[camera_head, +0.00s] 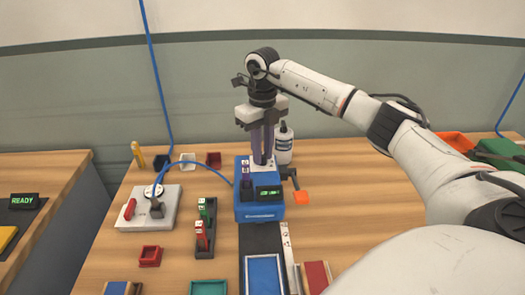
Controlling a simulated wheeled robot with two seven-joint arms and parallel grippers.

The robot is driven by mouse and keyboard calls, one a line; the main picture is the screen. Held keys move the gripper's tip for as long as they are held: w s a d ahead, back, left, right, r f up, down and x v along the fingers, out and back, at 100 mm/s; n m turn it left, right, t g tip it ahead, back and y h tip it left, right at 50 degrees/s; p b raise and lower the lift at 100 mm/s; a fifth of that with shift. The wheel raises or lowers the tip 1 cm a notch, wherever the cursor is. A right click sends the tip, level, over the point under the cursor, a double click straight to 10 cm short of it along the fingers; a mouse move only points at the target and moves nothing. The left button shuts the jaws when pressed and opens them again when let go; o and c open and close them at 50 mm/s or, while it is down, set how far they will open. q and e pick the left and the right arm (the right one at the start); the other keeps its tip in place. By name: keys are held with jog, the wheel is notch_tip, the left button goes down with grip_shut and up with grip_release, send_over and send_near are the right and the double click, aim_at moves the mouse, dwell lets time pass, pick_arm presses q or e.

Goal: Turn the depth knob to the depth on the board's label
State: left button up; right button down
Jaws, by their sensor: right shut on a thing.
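The blue machine (259,213) stands mid-table with a small dark display (268,191) that has green characters, too small to read. My right gripper (262,160) points straight down onto the machine's top, behind the display. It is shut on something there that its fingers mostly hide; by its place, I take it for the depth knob. A blue board (263,275) lies on the dark track in front of the machine. I cannot make out a label on it. My left gripper is out of view.
An orange-ended crank (301,198) sticks out at the machine's right, with a white bottle (284,145) behind. A black rack (205,240) with green and red pieces and a grey plate (149,208) with a red handle stand left. The table's right side has free room.

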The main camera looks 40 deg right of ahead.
aim_at(263, 155)
jog(key=shift+n, duration=2.2)
jog(key=c, duration=1.6)
grip_release()
jog(key=shift+o, duration=0.2)
notch_tip(263, 155, up, 10)
jog(key=shift+r+b, duration=0.2)
jog(key=shift+b, duration=0.2)
jog(key=shift+s+f, duration=0.1)
